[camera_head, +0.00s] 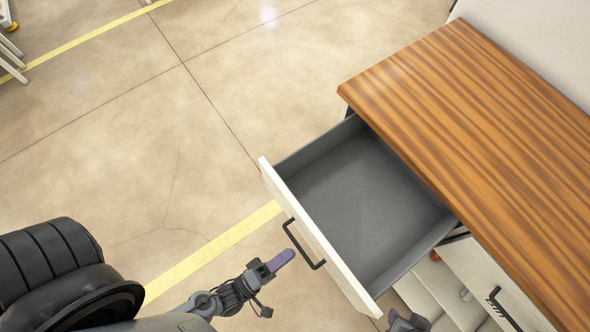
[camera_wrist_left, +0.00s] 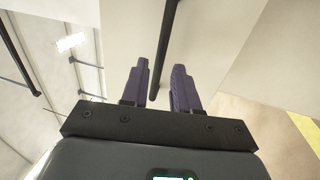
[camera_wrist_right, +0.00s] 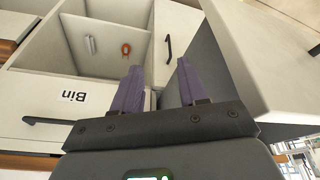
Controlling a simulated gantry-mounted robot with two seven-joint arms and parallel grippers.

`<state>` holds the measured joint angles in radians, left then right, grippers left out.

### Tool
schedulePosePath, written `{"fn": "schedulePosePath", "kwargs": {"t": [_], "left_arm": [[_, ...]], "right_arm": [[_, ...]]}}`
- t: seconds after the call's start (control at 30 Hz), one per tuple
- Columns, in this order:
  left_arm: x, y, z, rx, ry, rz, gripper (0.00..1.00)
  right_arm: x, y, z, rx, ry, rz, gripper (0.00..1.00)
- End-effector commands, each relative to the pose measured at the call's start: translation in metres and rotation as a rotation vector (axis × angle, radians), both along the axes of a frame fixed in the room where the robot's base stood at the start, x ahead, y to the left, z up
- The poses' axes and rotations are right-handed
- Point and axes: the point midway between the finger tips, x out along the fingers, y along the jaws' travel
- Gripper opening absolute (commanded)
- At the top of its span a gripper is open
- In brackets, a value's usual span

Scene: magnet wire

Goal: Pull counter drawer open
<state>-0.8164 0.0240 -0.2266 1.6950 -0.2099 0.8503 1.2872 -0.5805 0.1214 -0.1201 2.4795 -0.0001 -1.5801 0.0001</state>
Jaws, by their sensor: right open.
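The counter drawer (camera_head: 360,205) stands pulled out from under the wooden counter top, its grey inside empty. Its white front (camera_head: 320,238) carries a black bar handle (camera_head: 302,245). My left gripper (camera_head: 284,260) is just in front of the handle. In the left wrist view the purple fingers (camera_wrist_left: 158,85) are apart, and the handle bar (camera_wrist_left: 165,50) runs between them in the picture; contact does not show. My right gripper (camera_wrist_right: 160,85) is open and empty below the counter, beside the drawer. Only a small part of it shows at the bottom of the head view.
The wooden counter top (camera_head: 480,120) is bare. Another black handle (camera_head: 503,308) is on the cabinet front to the right. In the right wrist view an open compartment holds a small red item (camera_wrist_right: 126,49), above a front labelled "Bin" (camera_wrist_right: 73,97). The floor left of the drawer is clear.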

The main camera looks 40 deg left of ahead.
Motion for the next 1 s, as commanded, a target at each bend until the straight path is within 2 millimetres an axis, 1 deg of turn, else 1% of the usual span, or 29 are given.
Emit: {"fn": "schedulePosePath", "kwargs": {"t": [0.03,0.2,0.4,0.57,1.0], "left_arm": [[-0.01,0.003,-0.003,0.001,0.003,-0.001,0.3],[-0.034,0.01,-0.008,0.001,0.002,-0.001,0.3],[-0.052,0.015,-0.011,-0.001,-0.001,-0.001,0.3],[-0.056,0.016,-0.011,-0.001,-0.001,-0.001,0.3],[-0.056,0.016,-0.009,-0.001,-0.002,-0.001,0.3]], "right_arm": [[0.0,0.0,-0.002,0.001,0.0,-0.001,0.43],[0.0,0.001,-0.005,0.003,-0.001,-0.001,0.43],[0.0,0.001,-0.007,0.004,0.0,-0.002,0.43],[0.0,0.001,-0.007,0.004,0.0,-0.002,0.43],[0.0,0.001,-0.005,0.003,-0.001,-0.001,0.43]]}}
